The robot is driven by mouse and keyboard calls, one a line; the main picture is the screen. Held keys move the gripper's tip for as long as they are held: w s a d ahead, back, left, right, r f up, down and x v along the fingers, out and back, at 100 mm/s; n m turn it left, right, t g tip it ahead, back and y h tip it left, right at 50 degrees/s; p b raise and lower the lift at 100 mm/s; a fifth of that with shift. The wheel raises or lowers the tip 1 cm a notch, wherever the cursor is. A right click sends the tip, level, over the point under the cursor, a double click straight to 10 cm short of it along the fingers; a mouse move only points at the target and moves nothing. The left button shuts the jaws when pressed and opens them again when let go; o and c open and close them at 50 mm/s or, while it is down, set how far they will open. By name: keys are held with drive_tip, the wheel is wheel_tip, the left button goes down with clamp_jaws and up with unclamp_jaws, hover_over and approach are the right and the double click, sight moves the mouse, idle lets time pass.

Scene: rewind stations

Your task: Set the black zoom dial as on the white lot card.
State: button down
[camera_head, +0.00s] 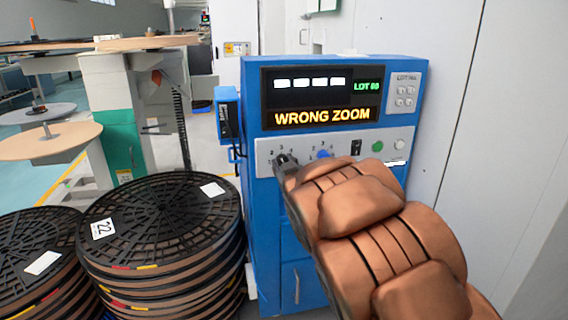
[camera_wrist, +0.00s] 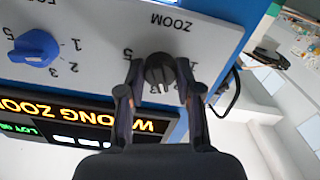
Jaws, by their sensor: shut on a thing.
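My gripper (camera_wrist: 160,78) is shut on the dial, one finger at each side. In the head view my gripper (camera_head: 285,165) covers most of the dial; the numbers 2, 3 and 4 show around it. A pale pointer mark faces the display side, but its exact number is unclear.
The blue machine's display (camera_head: 322,97) reads WRONG ZOOM, with a green lot number. A blue dial (camera_wrist: 36,48) is beside the zoom dial. Green and white buttons (camera_head: 377,146) are to the right. Stacked black reels (camera_head: 160,215) with white labels stand left. A white wall is close right.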

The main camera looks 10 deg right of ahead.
drive_tip(key=n, duration=0.4)
drive_tip(key=shift+d+n, duration=0.1)
drive_tip(key=shift+n, duration=0.2)
idle(0.3)
drive_tip(key=c, duration=0.8)
unclamp_jaws()
drive_tip(key=shift+o, duration=0.2)
drive_tip(key=s, duration=0.7)
drive_tip(key=shift+s, duration=0.25)
drive_tip(key=shift+r, duration=0.1)
